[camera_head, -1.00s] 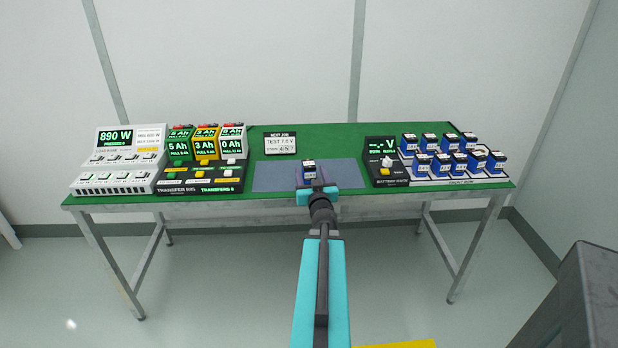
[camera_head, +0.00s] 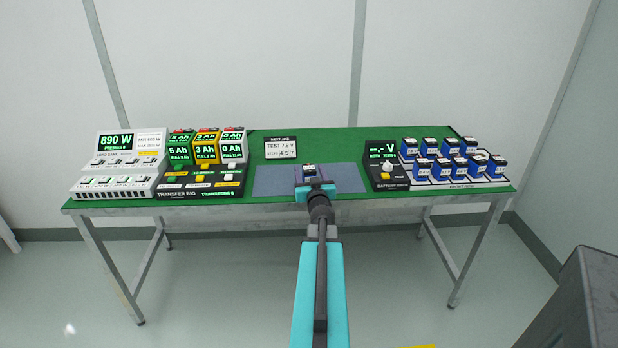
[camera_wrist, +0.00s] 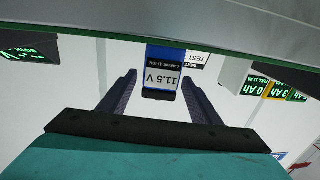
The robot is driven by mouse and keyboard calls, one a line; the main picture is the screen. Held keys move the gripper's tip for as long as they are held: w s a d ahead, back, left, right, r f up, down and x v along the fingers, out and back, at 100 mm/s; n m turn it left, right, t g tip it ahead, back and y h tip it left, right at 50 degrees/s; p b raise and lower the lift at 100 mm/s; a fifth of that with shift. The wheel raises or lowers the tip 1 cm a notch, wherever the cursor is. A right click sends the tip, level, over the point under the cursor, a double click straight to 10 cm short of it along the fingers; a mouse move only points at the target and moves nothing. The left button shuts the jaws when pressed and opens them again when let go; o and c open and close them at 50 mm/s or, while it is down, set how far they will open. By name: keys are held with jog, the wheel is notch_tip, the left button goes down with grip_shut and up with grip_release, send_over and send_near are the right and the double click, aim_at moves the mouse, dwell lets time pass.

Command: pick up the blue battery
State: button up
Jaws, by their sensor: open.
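A blue battery (camera_head: 309,170) with a dark top and a white label stands on the grey-blue mat (camera_head: 270,181) at the front middle of the green table. My gripper (camera_head: 315,187) is open just in front of it, partly hiding its lower part. In the wrist view, which is upside down, the battery (camera_wrist: 162,75) shows a label reading 11.5 V. It sits between the two dark fingers (camera_wrist: 160,84) of my gripper, with a visible gap at least on the left side.
Several similar blue batteries stand in a white rack (camera_head: 460,183) at the right. A black battery tester (camera_head: 388,180) is right of the mat. A transfer rig (camera_head: 200,187) and a white load bank (camera_head: 115,187) stand left. A job sign (camera_head: 280,147) stands behind the mat.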

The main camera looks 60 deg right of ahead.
aim_at(308, 164)
jog(key=shift+x, duration=2.4)
jog(key=shift+r, duration=0.1)
jog(key=c, duration=1.4)
